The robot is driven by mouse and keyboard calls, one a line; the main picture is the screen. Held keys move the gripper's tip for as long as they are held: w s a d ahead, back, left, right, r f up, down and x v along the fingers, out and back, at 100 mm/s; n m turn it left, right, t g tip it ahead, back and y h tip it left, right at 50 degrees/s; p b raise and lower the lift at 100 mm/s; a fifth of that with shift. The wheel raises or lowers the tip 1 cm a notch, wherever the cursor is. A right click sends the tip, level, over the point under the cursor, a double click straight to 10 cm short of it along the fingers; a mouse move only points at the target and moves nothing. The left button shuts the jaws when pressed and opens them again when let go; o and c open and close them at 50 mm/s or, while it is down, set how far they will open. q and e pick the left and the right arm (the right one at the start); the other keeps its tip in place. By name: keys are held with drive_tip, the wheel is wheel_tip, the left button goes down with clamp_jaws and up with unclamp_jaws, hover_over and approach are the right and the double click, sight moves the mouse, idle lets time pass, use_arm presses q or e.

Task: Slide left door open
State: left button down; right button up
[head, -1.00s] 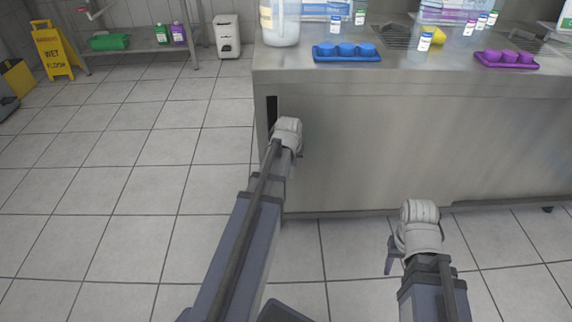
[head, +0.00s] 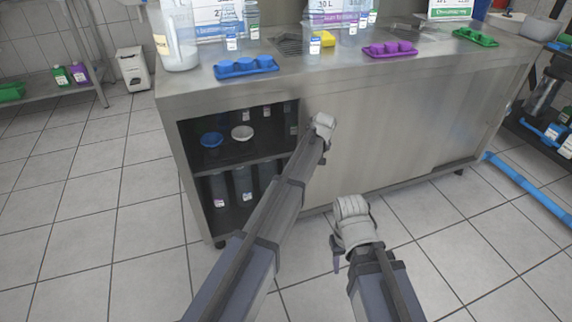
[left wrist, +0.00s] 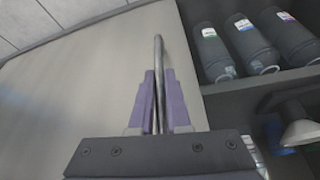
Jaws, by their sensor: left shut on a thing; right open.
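The left door (head: 372,135) is a grey metal sliding panel on the front of the steel cabinet, moved right so the left part stands open. It also fills the left of the left wrist view (left wrist: 70,90). My left gripper (head: 322,128) is at the door's left side; its purple fingers (left wrist: 157,105) are shut on a thin upright bar handle (left wrist: 158,60) on the panel. In the head view the handle is hidden behind the gripper. My right gripper (head: 336,256) is open and empty, low in front of the cabinet.
Inside the opening, the upper shelf holds a blue dish (head: 211,139) and a white dish (head: 242,132); dark bottles (head: 243,184) stand below. The counter carries a blue tray (head: 246,67), purple tray (head: 390,49) and several bottles. A blue pipe (head: 528,188) lies right.

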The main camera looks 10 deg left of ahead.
sight(351, 148)
use_arm(q)
drive_tip(key=w+d, duration=0.2)
drive_tip(key=d, duration=0.2)
drive_tip(key=w+d, duration=0.3)
drive_tip(key=d, duration=0.1)
drive_tip(key=w+d, duration=0.3)
drive_tip(key=d, duration=0.2)
drive_tip(key=shift+d, duration=0.1)
drive_tip(key=c, duration=0.9)
unclamp_jaws()
drive_tip(key=shift+r, duration=0.1)
